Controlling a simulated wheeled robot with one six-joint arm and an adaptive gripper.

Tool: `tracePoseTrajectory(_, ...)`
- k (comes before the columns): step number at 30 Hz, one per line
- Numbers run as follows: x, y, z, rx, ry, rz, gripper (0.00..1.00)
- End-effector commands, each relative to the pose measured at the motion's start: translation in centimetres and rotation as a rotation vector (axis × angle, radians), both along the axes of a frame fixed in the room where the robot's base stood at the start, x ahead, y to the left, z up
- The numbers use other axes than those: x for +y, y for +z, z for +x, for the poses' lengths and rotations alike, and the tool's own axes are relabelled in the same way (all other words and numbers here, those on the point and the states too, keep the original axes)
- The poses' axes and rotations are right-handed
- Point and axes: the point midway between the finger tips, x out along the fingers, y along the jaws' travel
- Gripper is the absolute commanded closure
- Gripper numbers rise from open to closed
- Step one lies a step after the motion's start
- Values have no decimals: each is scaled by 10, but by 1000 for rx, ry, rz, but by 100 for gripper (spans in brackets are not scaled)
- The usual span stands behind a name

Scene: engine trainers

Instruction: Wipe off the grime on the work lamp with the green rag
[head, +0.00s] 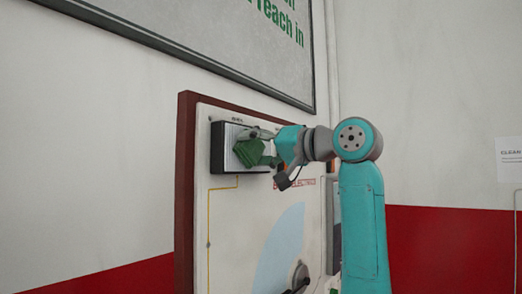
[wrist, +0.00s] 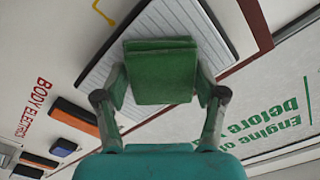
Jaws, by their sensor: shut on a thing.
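The work lamp (head: 221,160) is a white ribbed panel in a black frame, mounted high on the upright board. It also shows in the wrist view (wrist: 208,35), tilted behind the rag. The green rag (head: 248,154) is a folded pad, seen face on in the wrist view (wrist: 162,72). My gripper (head: 266,143) is shut on the rag, with one finger on each side of it. The rag is in front of the lamp's face; I cannot tell whether it touches. The rag and gripper hide part of the lamp. I cannot make out any grime on the visible part.
The trainer board (head: 225,225) has a brown edge and carries a dark knob or handle (head: 300,277) low down. Orange and black modules (wrist: 75,115) show beside the lamp in the wrist view. A framed wall sign (head: 235,35) hangs above the board.

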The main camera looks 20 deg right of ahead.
Motion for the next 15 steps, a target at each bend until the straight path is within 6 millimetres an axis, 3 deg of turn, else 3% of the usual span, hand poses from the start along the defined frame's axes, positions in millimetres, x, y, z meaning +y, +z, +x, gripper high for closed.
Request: tracePoseTrajectory(15,-5,0,-11,-1,-1,2,58)
